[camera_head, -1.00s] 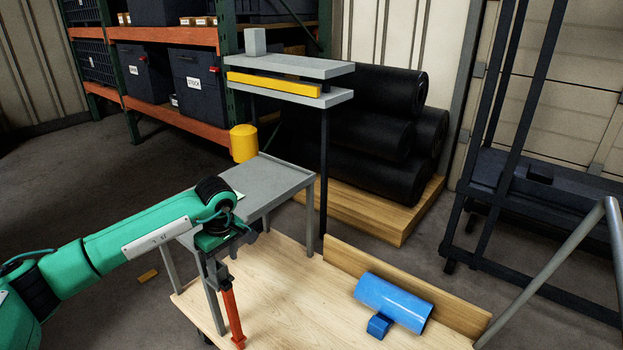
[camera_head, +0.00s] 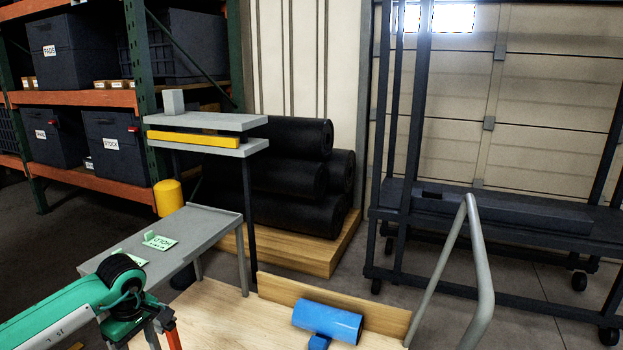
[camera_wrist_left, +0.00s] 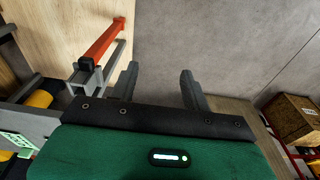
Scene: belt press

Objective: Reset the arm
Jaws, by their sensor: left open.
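My left arm comes in at the lower left of the head view. Its gripper (camera_head: 152,332) is near the front of the grey side table (camera_head: 205,228), partly cut off by the bottom edge. In the left wrist view the two dark fingers of the left gripper (camera_wrist_left: 159,70) are spread with nothing between them. An orange-red bar (camera_wrist_left: 104,38) on a grey bracket lies to the left, outside the fingers. The bar's top (camera_head: 173,338) also shows beside the gripper in the head view. My right gripper is not in view.
The grey press (camera_head: 205,122) with a yellow bar stands behind the table. A blue cylinder (camera_head: 328,320) lies on the wooden bench (camera_head: 235,322). Black rolls (camera_head: 285,180) are stacked behind. A dark wheeled rack (camera_head: 480,228) and grey tube (camera_head: 450,270) stand right. Green cards (camera_head: 160,241) lie on the table.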

